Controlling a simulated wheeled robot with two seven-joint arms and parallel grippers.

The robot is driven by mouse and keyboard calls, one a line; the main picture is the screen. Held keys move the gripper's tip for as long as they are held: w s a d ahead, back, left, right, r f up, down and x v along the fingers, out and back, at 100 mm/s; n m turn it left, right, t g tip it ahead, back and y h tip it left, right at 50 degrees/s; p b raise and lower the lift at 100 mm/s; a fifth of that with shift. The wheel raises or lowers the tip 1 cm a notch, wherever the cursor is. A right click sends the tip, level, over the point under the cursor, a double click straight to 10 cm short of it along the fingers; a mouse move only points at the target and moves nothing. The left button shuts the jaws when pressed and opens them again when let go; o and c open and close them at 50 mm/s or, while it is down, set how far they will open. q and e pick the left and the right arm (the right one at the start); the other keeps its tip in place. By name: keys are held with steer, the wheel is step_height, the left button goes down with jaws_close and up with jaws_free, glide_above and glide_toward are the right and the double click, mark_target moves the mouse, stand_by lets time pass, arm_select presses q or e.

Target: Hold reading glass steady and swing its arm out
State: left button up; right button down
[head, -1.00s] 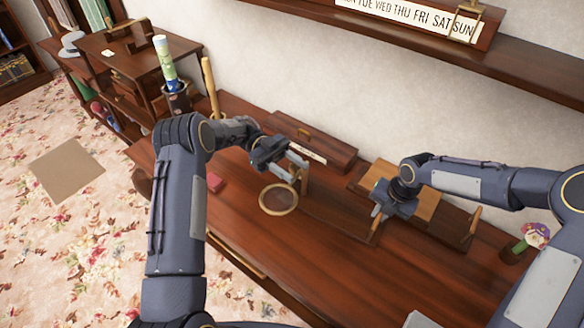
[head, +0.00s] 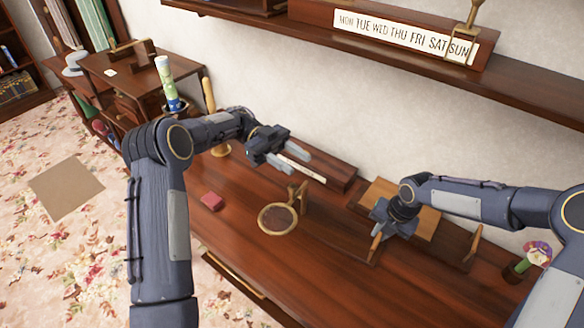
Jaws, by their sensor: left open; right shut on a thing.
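The reading glass (head: 278,218) is a round lens in a brass-coloured rim. It lies low over the desk, joined to a short upright wooden post (head: 302,197). My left gripper (head: 307,167) is open and empty, above and behind the glass, apart from it, in front of the long box. My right gripper (head: 377,229) is to the right of the glass, shut on a thin upright wooden piece (head: 375,245). The gripper hides the top of that piece, and I cannot tell how it joins the glass.
A long dark box (head: 325,158) with a pale label stands at the wall. A light wooden board (head: 428,221) lies behind my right gripper. A flower pot (head: 525,262) stands at the right. The front desk top is clear.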

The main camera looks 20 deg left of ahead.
steer(key=c, duration=1.3)
jaws_free()
steer(key=shift+c, duration=0.2)
steer(key=shift+r, duration=0.1)
